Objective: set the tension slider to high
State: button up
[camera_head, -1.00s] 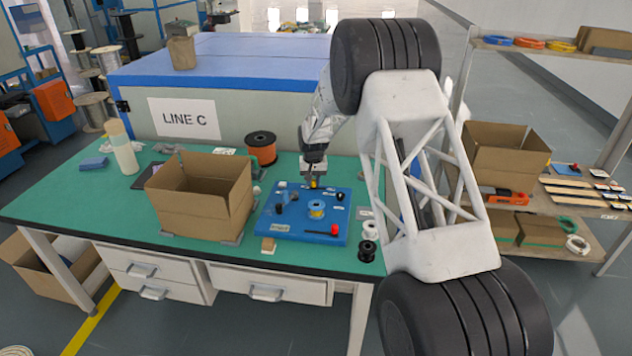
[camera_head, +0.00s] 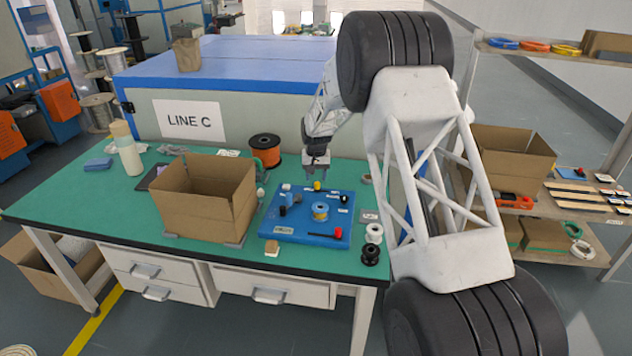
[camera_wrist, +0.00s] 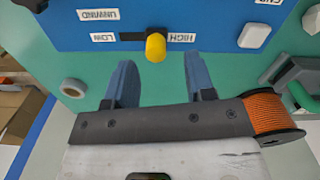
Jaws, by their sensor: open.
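The blue control board (camera_head: 283,230) lies on the green bench. Its tension slider has a yellow knob (camera_wrist: 155,46), also seen in the head view (camera_head: 317,186). In the wrist view the knob stands at the HIGH label's (camera_wrist: 182,38) end of a dark slot (camera_wrist: 131,36). Bare slot shows between the knob and the LOW label (camera_wrist: 103,37). My gripper (camera_wrist: 160,80) is open and empty. Its two blue-grey fingers are apart from the knob, which shows just past and between their tips. In the head view my gripper (camera_head: 317,166) hangs above the board's back edge.
An open cardboard box (camera_head: 205,210) stands left of the board. An orange cable spool (camera_head: 265,146) stands behind it. White (camera_head: 374,233) and black (camera_head: 371,255) spools sit at its right.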

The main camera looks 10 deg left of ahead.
aim_at(317, 182)
jog(key=shift+r, duration=2.05)
jog(key=shift+d+r, duration=0.1)
jog(key=shift+r, duration=0.15)
jog(key=s+d+r+m+t, duration=0.1)
jog(key=s+d+r, duration=2.3)
jog(key=s, duration=0.3)
jog(key=s+d, duration=0.4)
jog(key=s, duration=0.8)
jog(key=s+d+m+t, duration=0.1)
jog(key=s+d, duration=0.3)
jog(key=s, duration=0.8)
jog(key=s+d+f, duration=0.1)
jog(key=s+d, duration=0.3)
jog(key=s, duration=0.8)
jog(key=shift+t, duration=0.3)
